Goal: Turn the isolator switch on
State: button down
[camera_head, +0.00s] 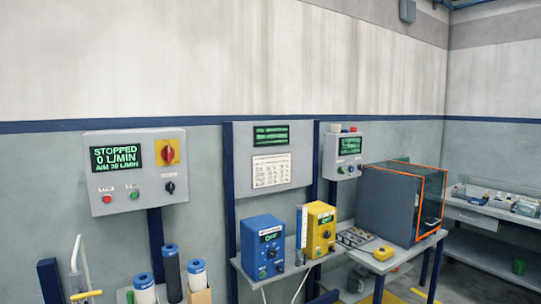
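The isolator switch (167,152) is a red rotary handle on a yellow plate. It sits at the upper right of a grey control panel (137,205) on the left of the view. The handle looks roughly upright, though its exact angle is too small to tell. The panel's display (116,157) reads "STOPPED 0 L/MIN" in green, with a smaller line below. A red button (107,199), a green button (134,194) and a black knob (170,187) sit lower on the panel. My gripper is not in view.
Below the panel stand dark and white cylinders with blue caps (170,251) and a pale handle rail (80,270). To the right, a blue box (262,247) and a yellow box (317,230) stand near a grey orange-edged cabinet (375,205). The wall above is clear.

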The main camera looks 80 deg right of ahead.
aim_at(167, 153)
jog(key=z, duration=1.9)
